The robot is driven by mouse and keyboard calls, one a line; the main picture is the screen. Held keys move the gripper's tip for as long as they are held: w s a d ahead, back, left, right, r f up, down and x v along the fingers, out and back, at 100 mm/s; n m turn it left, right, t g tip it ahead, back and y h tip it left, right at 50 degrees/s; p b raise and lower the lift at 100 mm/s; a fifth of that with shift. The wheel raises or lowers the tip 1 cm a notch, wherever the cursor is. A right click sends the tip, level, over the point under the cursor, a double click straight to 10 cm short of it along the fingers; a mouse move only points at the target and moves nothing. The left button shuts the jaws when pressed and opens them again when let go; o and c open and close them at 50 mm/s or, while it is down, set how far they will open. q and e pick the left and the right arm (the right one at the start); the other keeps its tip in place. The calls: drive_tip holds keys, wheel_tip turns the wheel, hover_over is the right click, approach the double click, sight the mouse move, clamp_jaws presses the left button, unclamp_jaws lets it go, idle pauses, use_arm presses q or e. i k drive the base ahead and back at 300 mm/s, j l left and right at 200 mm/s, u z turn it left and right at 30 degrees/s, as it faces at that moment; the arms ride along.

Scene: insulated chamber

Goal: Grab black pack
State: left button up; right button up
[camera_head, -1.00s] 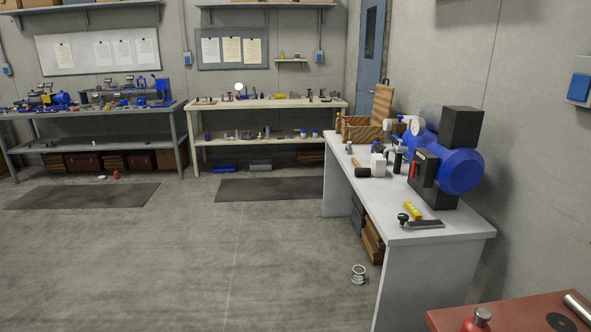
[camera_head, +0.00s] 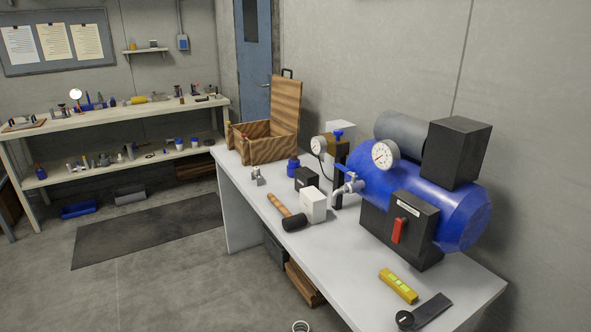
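A small black box (camera_head: 307,179), which looks like the black pack, stands on the white table (camera_head: 238,190). It is behind a white box (camera_head: 314,205) and right of a small blue container (camera_head: 293,165). The white box and the compressor's pipe are close to it.
A blue compressor (camera_head: 440,195) with gauge and black boxes fills the table's right side. A mallet (camera_head: 290,215), a yellow level (camera_head: 398,286) and a dark flat tool (camera_head: 430,312) lie nearer the front. An open wooden box (camera_head: 265,148) stands at the far end.

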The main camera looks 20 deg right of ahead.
sight(304, 176)
drive_tip(key=i+j+z, duration=0.1)
drive_tip(key=i+z, duration=0.3)
drive_tip(key=i+j+z, duration=0.2)
drive_tip(key=i+z, duration=0.25)
drive_tip(key=i+j+z, duration=0.2)
drive_tip(key=j+z, duration=0.2)
drive_tip(key=i+j+z, duration=0.3)
drive_tip(key=z, duration=0.15)
drive_tip(key=i+j+z, duration=0.15)
drive_tip(key=j+z, duration=0.25)
drive_tip(key=j, duration=0.15)
